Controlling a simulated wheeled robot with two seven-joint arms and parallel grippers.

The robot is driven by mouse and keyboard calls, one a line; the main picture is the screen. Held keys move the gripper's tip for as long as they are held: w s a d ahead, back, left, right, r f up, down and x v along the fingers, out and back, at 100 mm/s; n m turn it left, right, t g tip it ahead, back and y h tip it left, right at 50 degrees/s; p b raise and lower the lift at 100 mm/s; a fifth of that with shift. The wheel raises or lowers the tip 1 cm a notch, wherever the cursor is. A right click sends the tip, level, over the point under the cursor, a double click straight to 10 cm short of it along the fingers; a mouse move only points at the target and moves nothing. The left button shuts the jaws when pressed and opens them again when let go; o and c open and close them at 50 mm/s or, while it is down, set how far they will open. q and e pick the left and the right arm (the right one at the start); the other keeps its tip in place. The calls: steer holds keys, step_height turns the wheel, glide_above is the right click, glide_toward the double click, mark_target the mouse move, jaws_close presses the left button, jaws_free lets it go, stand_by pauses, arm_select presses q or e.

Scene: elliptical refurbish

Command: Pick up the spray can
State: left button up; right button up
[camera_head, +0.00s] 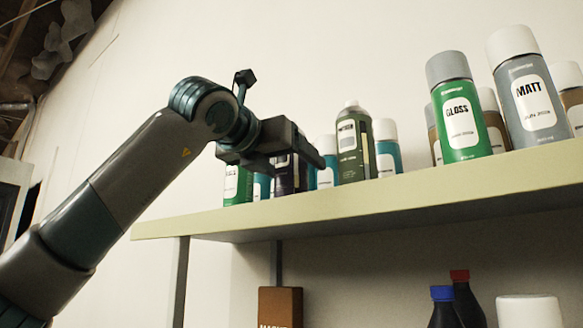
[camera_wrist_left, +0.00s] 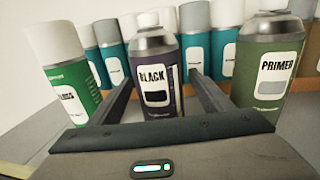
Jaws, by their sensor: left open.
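Several spray cans stand upright on the shelf. A dark purple can labelled BLACK (camera_wrist_left: 157,80) stands between the two fingers of my left gripper (camera_wrist_left: 162,95) in the left wrist view. The gripper is open, with a finger on each side of that can; I cannot tell if either touches it. In the head view my left gripper (camera_head: 290,155) is at shelf height and hides much of the dark can (camera_head: 287,180). An olive can labelled PRIMER (camera_head: 354,145) stands just right of it, also in the wrist view (camera_wrist_left: 268,78). My right gripper is not in view.
A green can (camera_head: 238,186) stands to the left, and blue cans (camera_wrist_left: 194,45) stand behind. Larger GLOSS (camera_head: 460,110) and MATT (camera_head: 530,90) cans stand right on the pale shelf (camera_head: 400,195). Bottles (camera_head: 445,305) and a brown box (camera_head: 280,306) are below.

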arm_select(q)
steer(key=shift+a, duration=0.1)
steer(key=shift+c, duration=0.6)
steer(key=c, duration=1.1)
steer(key=shift+r, duration=0.15)
steer(key=shift+r, duration=4.9)
steer(key=shift+o, duration=0.8)
steer(key=c, duration=0.5)
steer(key=shift+c, duration=0.2)
